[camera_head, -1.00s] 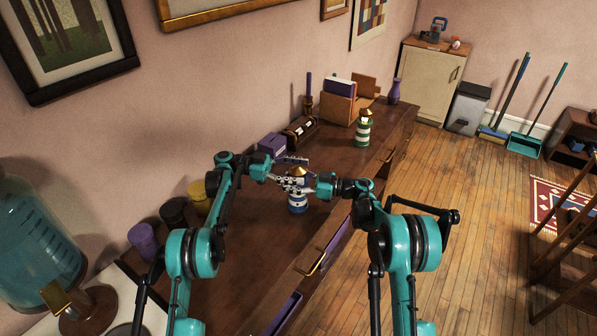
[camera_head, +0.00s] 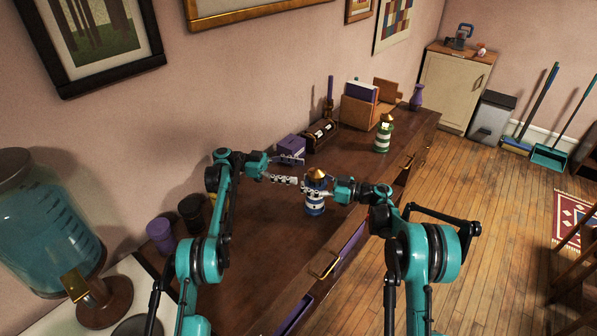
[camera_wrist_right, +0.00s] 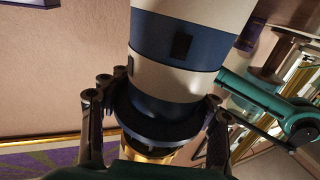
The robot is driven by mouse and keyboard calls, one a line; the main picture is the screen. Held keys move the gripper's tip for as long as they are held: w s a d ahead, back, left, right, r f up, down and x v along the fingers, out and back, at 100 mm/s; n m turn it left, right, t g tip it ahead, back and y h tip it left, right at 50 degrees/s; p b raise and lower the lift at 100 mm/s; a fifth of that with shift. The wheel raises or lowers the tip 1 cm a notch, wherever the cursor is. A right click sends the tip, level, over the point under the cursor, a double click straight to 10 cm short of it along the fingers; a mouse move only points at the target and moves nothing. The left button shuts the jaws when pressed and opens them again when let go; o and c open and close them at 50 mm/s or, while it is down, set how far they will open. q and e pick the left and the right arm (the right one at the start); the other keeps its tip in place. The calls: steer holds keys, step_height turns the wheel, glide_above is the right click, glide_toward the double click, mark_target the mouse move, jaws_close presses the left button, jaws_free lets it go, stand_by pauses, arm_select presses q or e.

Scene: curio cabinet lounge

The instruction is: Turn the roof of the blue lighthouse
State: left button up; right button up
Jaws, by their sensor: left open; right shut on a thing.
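The blue and white striped lighthouse (camera_head: 314,210) stands upright on the dark wooden cabinet top (camera_head: 240,265), its gold roof (camera_head: 316,174) uppermost. My right gripper (camera_head: 316,190) is shut on its upper part, just below the roof. In the right wrist view the lighthouse (camera_wrist_right: 178,85) appears upside down between the two fingers, around its dark gallery; the gold roof (camera_wrist_right: 150,155) is partly hidden below. My left gripper (camera_head: 288,170) is open and empty, just left of the roof and apart from it.
A green striped lighthouse (camera_head: 382,137) stands farther back. A purple box (camera_head: 291,147), an hourglass in a frame (camera_head: 320,134) and a letter holder (camera_head: 365,108) line the wall side. A purple cup (camera_head: 160,236) stands at the left. A purple-lined drawer (camera_head: 352,245) is open at the front.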

mark_target(317, 173)
stand_by(0.4)
arm_select(q)
steer(key=shift+s+a+n+t, duration=1.95)
steer(key=shift+n+t, duration=0.25)
steer(key=shift+t, duration=1.2)
steer(key=x, duration=1.1)
steer(key=shift+w+d, duration=0.15)
steer(key=shift+d, duration=0.25)
steer(key=shift+c, duration=0.3)
steer(key=c, duration=1.1)
steer(key=shift+c, duration=0.2)
